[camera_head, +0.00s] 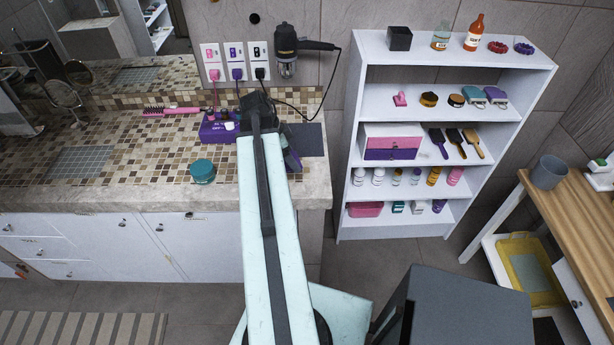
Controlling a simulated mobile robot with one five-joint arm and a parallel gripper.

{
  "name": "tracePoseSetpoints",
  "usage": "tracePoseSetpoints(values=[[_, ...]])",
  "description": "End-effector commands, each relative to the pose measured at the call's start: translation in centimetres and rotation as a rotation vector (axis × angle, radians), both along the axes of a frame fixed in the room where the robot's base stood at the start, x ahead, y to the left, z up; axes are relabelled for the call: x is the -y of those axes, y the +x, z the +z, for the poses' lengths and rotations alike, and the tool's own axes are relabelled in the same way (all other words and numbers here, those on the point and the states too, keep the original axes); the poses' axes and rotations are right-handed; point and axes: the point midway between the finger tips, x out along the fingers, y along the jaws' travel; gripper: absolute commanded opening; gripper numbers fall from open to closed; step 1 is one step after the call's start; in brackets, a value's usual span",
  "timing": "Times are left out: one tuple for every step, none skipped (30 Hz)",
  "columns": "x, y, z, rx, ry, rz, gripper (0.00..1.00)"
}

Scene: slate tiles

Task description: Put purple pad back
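My arm reaches over the tiled counter, and its dark end, my gripper (258,108), is near the back wall. The fingers are hidden by the arm, so I cannot tell whether they are open or hold anything. A slim purple and dark item (291,158) lies close to the right of my arm, on or over a dark grey mat (310,139). On the white shelf unit (350,130), a purple pad-like item (496,96) lies on the second shelf beside a teal one (473,96). I cannot tell for sure which item is the purple pad.
A purple box (215,128) with small bottles and a teal jar (202,171) stand left of my arm. A hair dryer (288,45) hangs on the wall; its cord droops behind my arm. A dark grey box-like thing (455,310) stands at the front right. Counter at left is mostly clear.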

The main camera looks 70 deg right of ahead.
Motion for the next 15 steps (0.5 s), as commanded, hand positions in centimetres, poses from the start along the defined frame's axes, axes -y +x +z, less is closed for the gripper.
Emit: tracePoseSetpoints(values=[[-0.8, 0.7, -0.5, 0.002, 0.001, -0.008, 0.26], [-1.4, 1.1, -0.8, 0.002, 0.003, -0.021, 0.26], [-2.5, 1.9, -1.3, 0.004, 0.004, -0.046, 0.26], [-3.4, 2.4, -1.7, 0.005, 0.005, -0.069, 0.26], [-4.4, 3.0, -2.1, 0.005, 0.004, -0.093, 0.26], [-5.7, 3.7, -2.5, 0.005, 0.005, -0.127, 0.26], [-6.5, 4.2, -2.8, 0.005, 0.004, -0.154, 0.26], [-7.5, 4.6, -3.1, 0.003, 0.004, -0.180, 0.26], [-8.5, 5.1, -3.4, 0.001, 0.002, -0.210, 0.26], [-9.2, 5.4, -3.5, -0.001, 0.001, -0.230, 0.26], [-9.7, 5.6, -3.6, -0.002, -0.001, -0.247, 0.26], [-10.1, 5.9, -3.6, -0.003, -0.002, -0.262, 0.26], [-10.3, 5.9, -3.6, -0.004, -0.003, -0.269, 0.26], [-10.4, 6.0, -3.5, -0.005, -0.003, -0.274, 0.26], [-10.3, 5.9, -3.5, -0.005, -0.003, -0.276, 0.26]])
